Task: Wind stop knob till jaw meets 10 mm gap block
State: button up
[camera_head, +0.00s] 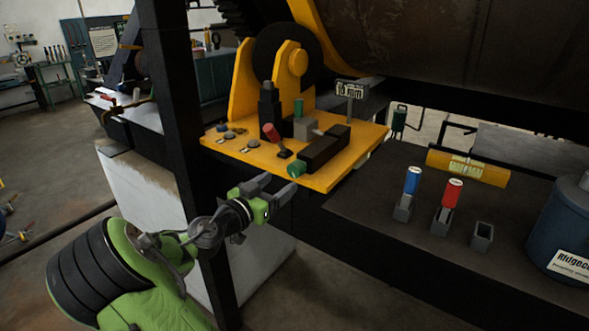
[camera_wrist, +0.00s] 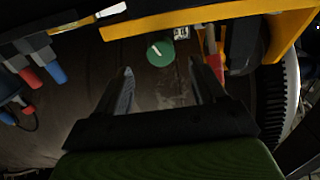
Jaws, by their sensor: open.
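The green stop knob (camera_head: 296,169) sits on the near end of a black slide block (camera_head: 325,149) on the yellow plate. In the wrist view the knob is a green disc (camera_wrist: 160,52) with a white mark, ahead of and between my fingertips. My gripper (camera_head: 274,188) is open and empty, just short of the knob and apart from it. It also shows in the wrist view (camera_wrist: 161,76). A grey block (camera_head: 304,129) with a green peg (camera_head: 298,107) stands behind the slide; I cannot tell the jaw gap. A "10 mm" sign (camera_head: 349,90) stands behind.
A red-handled lever (camera_head: 271,132) stands left of the knob on the yellow plate (camera_head: 345,172). A black post (camera_head: 178,130) rises beside my arm. Blue (camera_head: 412,180) and red (camera_head: 453,192) handles and a blue canister (camera_head: 562,235) stand on the dark bench at right.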

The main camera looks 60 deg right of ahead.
aim_at(293, 173)
jog(key=d, duration=0.2)
jog(key=d+p, duration=0.1)
jog(key=d, duration=0.1)
jog(key=s+d, duration=0.1)
jog(key=d, duration=0.2)
jog(key=shift+d, duration=0.1)
jog(key=shift+c, duration=0.3)
jog(key=c, duration=1)
jog(key=shift+s+n, duration=0.1)
jog(key=shift+n, duration=0.5)
